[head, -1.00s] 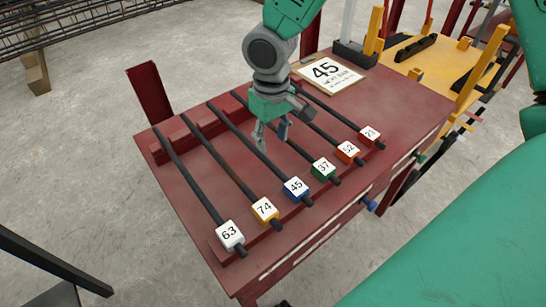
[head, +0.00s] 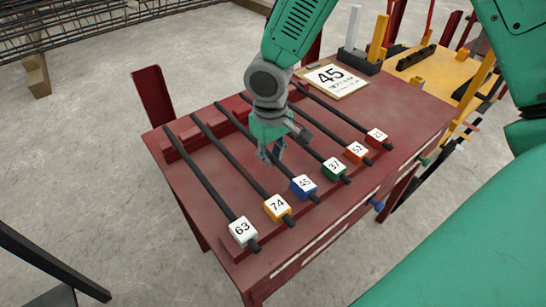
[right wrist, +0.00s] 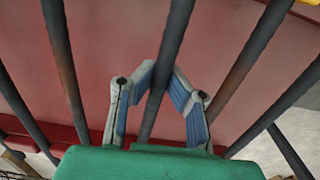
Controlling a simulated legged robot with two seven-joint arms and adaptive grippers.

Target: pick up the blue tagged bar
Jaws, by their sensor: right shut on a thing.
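The blue tagged bar (head: 303,187) is a dark rod with a blue block marked 45 near its front end, lying among other rods on the red table (head: 190,212). My right gripper (head: 271,158) reaches down from above onto this bar, behind its tag. In the right wrist view the fingers (right wrist: 163,76) close in from both sides on the bar (right wrist: 172,35), which runs between them. The gripper is shut on it. The bar still lies in line with its neighbours; any lift cannot be told. My left gripper is not in view.
Bars tagged yellow 74 (head: 278,208) and green 37 (head: 335,169) lie close on either side. White 63 (head: 243,232), orange 52 (head: 356,152) and red 23 (head: 377,137) lie further out. A clipboard (head: 331,78) reading 45 lies at the back. A yellow table (head: 432,68) stands behind.

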